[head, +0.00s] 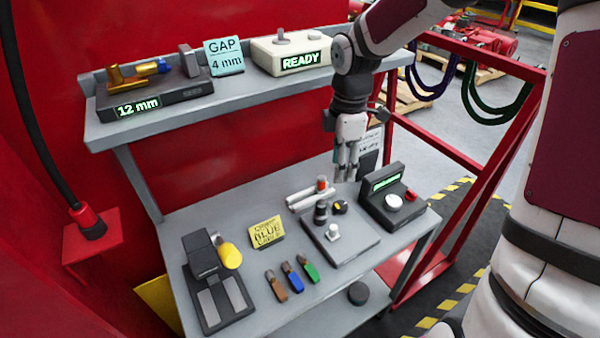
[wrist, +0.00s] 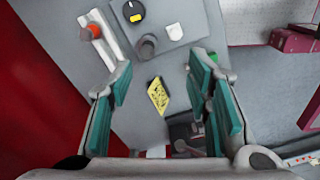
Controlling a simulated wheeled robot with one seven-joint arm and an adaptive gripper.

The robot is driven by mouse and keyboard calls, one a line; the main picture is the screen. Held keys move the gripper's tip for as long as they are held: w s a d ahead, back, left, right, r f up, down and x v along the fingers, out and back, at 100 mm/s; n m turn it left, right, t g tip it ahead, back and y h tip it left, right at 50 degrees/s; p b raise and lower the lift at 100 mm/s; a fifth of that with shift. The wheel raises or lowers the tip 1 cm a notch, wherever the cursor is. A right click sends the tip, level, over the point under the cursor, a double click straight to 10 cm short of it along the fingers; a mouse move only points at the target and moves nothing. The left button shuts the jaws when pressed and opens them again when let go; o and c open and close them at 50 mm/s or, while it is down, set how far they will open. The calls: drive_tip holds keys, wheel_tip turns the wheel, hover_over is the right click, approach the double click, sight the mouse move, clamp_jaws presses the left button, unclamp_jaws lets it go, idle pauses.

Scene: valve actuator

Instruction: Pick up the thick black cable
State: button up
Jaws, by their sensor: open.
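The thick black cable (head: 35,130) hangs down at the far left of the head view. Its lower end meets a red and black connector (head: 88,220) on a red bracket (head: 92,240), and its top leaves the picture. My gripper (head: 347,172) is at the middle right, above the back of the lower bench, far from the cable. In the wrist view my gripper (wrist: 160,72) is open, its teal pads apart with nothing held between them. I cannot make out the black cable in the wrist view.
The grey bench (head: 190,222) holds a black fixture (head: 215,285), a yellow card (head: 266,232), several small coloured-handled items and a plate (head: 345,242) with knobs. A grey shelf (head: 240,100) above carries devices. Purple (head: 432,85) and green (head: 490,110) cables hang at right.

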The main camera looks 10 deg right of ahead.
sight(321, 204)
drive_tip(key=w+f, duration=0.1)
drive_tip(key=f, duration=0.3)
drive_tip(key=a+f+n, duration=0.1)
drive_tip(key=f, duration=0.2)
drive_tip(key=w+a+f+n+y, duration=0.1)
drive_tip(key=f, duration=0.3)
drive_tip(key=shift+w+f, duration=0.3)
drive_tip(key=shift+f, duration=0.05)
drive_tip(key=f, duration=0.3)
drive_tip(key=a+f+p, duration=0.1)
drive_tip(key=f, duration=0.1)
drive_tip(key=shift+r, duration=0.1)
clamp_jaws()
